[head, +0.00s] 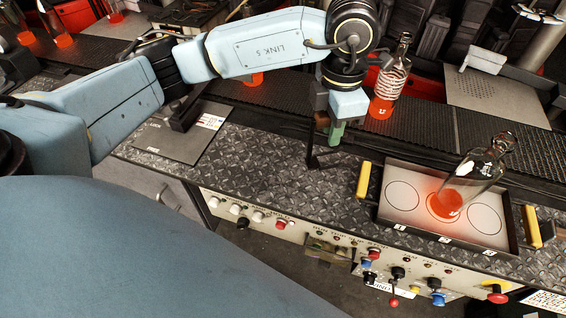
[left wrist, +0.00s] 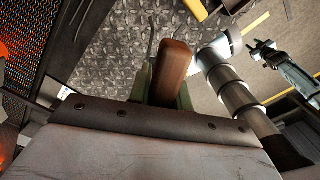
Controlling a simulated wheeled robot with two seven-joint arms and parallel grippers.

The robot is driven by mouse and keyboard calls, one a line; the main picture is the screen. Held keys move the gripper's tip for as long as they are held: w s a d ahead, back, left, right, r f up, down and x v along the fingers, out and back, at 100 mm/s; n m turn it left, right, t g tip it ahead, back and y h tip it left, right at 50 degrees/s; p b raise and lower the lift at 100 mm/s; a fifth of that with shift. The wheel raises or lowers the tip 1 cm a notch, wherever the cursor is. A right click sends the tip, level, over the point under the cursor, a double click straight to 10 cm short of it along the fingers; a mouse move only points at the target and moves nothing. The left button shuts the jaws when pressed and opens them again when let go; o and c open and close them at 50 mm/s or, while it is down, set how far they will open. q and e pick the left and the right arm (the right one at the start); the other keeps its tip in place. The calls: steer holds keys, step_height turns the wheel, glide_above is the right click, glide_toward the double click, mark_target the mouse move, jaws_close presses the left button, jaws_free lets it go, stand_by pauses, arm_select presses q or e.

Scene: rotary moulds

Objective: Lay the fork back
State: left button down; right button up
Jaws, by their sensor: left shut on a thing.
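My left gripper (head: 334,132) has green fingers and hangs above the chequered-metal bench, left of the tray with circles. It is shut on the fork (head: 311,142), whose dark, thin parts hang below and beside the fingers. In the left wrist view, the fork's brown handle (left wrist: 174,68) sits between the green fingers, with thin metal prongs partly showing beside it. A dark flat plate (head: 176,138) with a dark raised block and a label lies on the bench to the left. I cannot tell whether the fork touches the bench.
A tray (head: 400,222) with yellow handles and circles marked on it holds a tilted-looking glass flask (head: 450,200) with glowing orange content. A coil-wrapped bottle (head: 390,85) stands behind my gripper on the dark conveyor (head: 435,118). Knobs and levers line the front panel (head: 330,235). Bare bench lies between plate and tray.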

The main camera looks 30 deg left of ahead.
arm_select(q)
steer(key=s+a+r+n+p, duration=0.15)
steer(key=a+n, duration=0.35)
steer(key=n, duration=0.5)
steer(key=a+n+p, duration=0.2)
steer(key=a+n, duration=0.3)
steer(key=n, duration=0.5)
step_height(320, 180, down, 10)
steer(key=shift+d, duration=0.2)
steer(key=c, duration=1.7)
jaws_free()
steer(key=shift+f, duration=0.1)
steer(key=o, duration=0.4)
steer(key=shift+n, duration=0.3)
